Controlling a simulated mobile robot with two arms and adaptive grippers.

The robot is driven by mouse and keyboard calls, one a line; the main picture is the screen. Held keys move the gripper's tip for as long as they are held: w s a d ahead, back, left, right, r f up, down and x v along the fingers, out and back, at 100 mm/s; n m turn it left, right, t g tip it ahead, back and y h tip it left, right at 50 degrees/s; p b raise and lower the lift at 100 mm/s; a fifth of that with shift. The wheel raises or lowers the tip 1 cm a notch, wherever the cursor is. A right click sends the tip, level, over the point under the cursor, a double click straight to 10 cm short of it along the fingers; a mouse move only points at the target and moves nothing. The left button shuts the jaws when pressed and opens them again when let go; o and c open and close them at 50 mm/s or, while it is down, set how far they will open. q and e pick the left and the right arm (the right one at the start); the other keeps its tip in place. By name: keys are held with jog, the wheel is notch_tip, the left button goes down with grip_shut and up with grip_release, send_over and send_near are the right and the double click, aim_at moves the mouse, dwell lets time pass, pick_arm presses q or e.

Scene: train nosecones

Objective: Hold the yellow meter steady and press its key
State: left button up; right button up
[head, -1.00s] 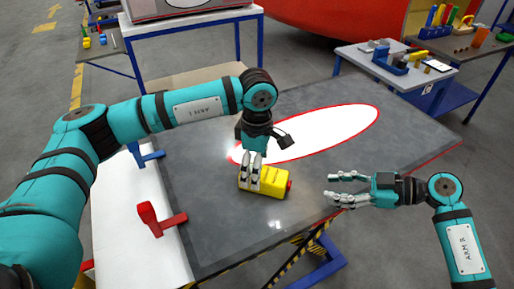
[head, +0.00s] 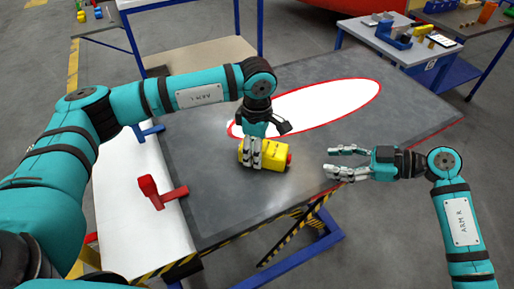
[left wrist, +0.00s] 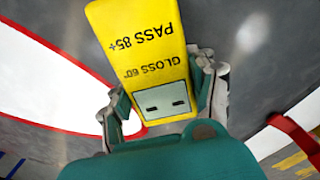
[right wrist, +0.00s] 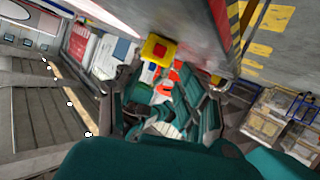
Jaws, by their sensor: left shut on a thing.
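The yellow meter (head: 273,156) appears to lie on the grey table, its long side running left to right in the head view. My left gripper (head: 252,153) is shut across its left end from above. In the left wrist view, the fingers flank the meter (left wrist: 145,45), which shows upside-down print and a small grey display. The red key (head: 290,159) is on the meter's right end face. It also shows in the right wrist view (right wrist: 159,50). My right gripper (head: 335,161) is open and empty, right of the key, apart from it and facing it.
The table (head: 215,195) has a red-outlined white oval (head: 320,103) behind the meter. A red tool (head: 160,192) lies on the white surface at left. A side table (head: 400,45) with tools stands at the back right. The table between key and right gripper is clear.

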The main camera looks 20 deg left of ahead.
pick_arm(q)
jog(key=c, duration=0.6)
pick_arm(e)
jog(key=shift+f, duration=0.1)
grip_shut()
pick_arm(q)
jog(key=shift+f, duration=0.1)
dwell(1.0)
